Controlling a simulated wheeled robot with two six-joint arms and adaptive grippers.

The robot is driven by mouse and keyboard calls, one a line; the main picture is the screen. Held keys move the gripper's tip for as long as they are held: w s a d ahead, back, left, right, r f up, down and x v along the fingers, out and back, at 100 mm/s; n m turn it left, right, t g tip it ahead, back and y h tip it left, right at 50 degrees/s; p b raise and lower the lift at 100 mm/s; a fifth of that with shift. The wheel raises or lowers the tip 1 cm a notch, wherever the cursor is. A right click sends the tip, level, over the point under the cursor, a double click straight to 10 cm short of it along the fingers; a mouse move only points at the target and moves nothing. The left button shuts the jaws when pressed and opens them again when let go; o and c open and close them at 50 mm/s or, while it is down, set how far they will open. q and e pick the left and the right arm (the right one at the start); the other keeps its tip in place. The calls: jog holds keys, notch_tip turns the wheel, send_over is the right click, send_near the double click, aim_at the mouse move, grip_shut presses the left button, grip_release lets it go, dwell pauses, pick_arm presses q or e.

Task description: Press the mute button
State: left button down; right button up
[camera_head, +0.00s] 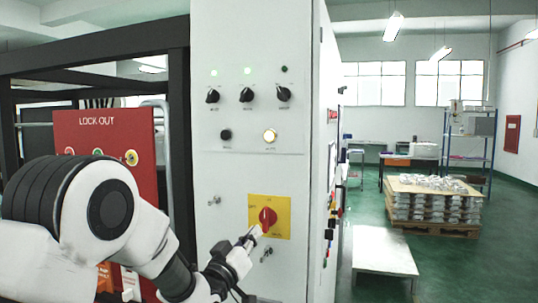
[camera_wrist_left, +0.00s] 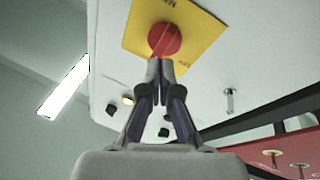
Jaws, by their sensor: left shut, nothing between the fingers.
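A white control cabinet (camera_head: 215,170) has a lit yellow-white button (camera_head: 269,135) and a dark button (camera_head: 225,134) beside it to the left. Their small labels are too blurred to read, so I cannot tell which one is mute. My left gripper (camera_head: 256,233) is shut and empty, below both buttons, at the red rotary switch (camera_head: 267,217) on its yellow plate (camera_head: 284,217). In the left wrist view the shut fingertips (camera_wrist_left: 160,66) overlap the red knob's edge (camera_wrist_left: 164,38); contact is unclear. The lit button (camera_wrist_left: 128,100) shows there behind the fingers. My right gripper is out of view.
Three black selector knobs (camera_head: 246,95) sit above the buttons, with lamps over them. A metal key-like latch (camera_head: 214,200) protrudes left of the yellow plate. A red lock-out board (camera_head: 88,128) stands left, behind my arm. A loaded pallet (camera_head: 437,228) stands far right.

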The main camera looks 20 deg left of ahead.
aim_at(270, 136)
pick_arm(q)
jog(key=s+r+m+t+h, duration=0.1)
jog(key=s+r+t+h, duration=0.1)
jog(key=r, duration=0.9)
jog(key=s+d+r+m+t+h, duration=0.1)
jog(key=s+r+t+h, duration=0.1)
jog(key=r, duration=0.9)
jog(key=shift+s+h, duration=0.4)
jog(key=shift+h, duration=0.1)
jog(key=w+p, duration=0.5)
jog(key=w, duration=0.4)
jog(key=shift+d, duration=0.2)
